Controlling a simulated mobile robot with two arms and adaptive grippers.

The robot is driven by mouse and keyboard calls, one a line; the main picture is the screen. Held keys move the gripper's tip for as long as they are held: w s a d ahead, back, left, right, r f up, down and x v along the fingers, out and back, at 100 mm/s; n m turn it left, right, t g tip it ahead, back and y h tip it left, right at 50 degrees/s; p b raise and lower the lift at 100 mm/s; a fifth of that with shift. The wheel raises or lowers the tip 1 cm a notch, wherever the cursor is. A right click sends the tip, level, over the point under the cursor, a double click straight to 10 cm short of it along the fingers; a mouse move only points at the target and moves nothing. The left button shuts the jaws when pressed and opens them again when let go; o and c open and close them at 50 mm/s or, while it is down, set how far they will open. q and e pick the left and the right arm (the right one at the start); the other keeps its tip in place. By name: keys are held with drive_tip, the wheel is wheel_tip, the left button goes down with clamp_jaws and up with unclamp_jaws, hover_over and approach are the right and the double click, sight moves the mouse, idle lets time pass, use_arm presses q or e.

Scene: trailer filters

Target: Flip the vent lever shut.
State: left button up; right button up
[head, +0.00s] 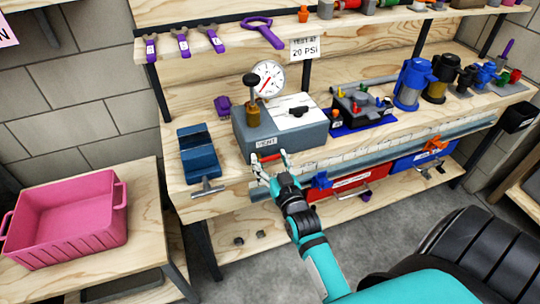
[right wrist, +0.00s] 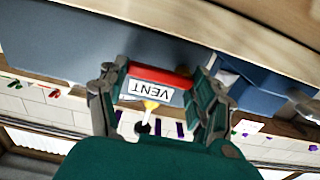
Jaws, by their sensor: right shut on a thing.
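The vent lever is a red bar (head: 267,157) low on the front of a grey test box (head: 300,140), just below a white VENT label (head: 268,142). My right gripper (head: 269,164) is at the box front with its fingers around the red bar. In the right wrist view the red lever (right wrist: 160,74) spans between the two fingertips (right wrist: 160,82), and the VENT label (right wrist: 150,90) reads upside down beside it. The gripper is shut on the lever. How the lever joins the box is hidden. My left gripper is not in view.
A pressure gauge (head: 267,79) and a brass fitting with a black knob (head: 252,103) stand on the box. A blue vise (head: 199,153) is left of it. A black valve block (head: 362,106) stands to its right. A pink bin (head: 70,222) sits on the left table.

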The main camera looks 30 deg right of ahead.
drive_tip(key=o, duration=1.2)
drive_tip(key=v, duration=1.2)
